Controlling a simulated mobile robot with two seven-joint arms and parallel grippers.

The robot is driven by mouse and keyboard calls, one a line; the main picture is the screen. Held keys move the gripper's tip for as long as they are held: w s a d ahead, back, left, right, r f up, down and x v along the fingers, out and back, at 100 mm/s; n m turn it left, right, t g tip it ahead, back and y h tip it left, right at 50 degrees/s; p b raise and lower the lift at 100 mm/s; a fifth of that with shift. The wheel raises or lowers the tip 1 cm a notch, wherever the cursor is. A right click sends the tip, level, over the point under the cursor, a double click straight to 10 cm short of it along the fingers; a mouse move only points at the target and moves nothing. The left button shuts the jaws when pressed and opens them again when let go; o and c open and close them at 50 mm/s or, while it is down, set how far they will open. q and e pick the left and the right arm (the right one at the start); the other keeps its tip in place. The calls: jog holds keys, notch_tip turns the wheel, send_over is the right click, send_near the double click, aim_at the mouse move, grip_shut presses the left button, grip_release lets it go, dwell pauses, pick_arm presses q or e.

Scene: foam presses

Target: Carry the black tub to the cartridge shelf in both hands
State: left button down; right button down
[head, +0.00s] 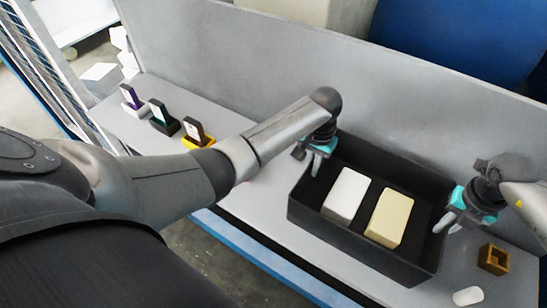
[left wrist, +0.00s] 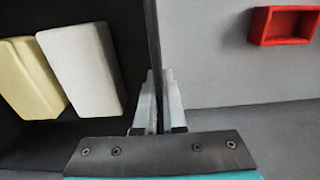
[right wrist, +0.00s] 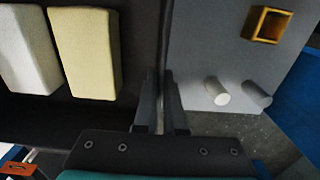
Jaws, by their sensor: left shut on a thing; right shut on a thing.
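The black tub (head: 310,221) sits on or just over the grey shelf; I cannot tell if it touches. Inside it lie a white foam block (head: 346,194) and a cream foam block (head: 389,217), side by side. My left gripper (head: 318,160) is shut on the tub's left wall, and the left wrist view shows that wall between its fingers (left wrist: 160,105). My right gripper (head: 447,221) is shut on the tub's right wall, which runs between its fingers in the right wrist view (right wrist: 161,105).
A yellow-brown square box (head: 494,259) and a white cylinder (head: 467,296) are right of the tub. A red tray (left wrist: 283,26) lies left of the tub. A grey back panel (head: 400,90) rises behind.

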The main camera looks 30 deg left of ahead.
aim_at(310, 178)
pick_arm(q)
jog(key=shift+s+r, duration=0.1)
jog(key=shift+s, duration=0.1)
pick_arm(e)
jog(key=shift+s+r, duration=0.1)
jog(key=shift+s, duration=0.15)
pick_arm(q)
jog(key=shift+w+f, duration=0.1)
jog(key=shift+f, duration=0.1)
pick_arm(e)
jog(key=shift+w, duration=0.1)
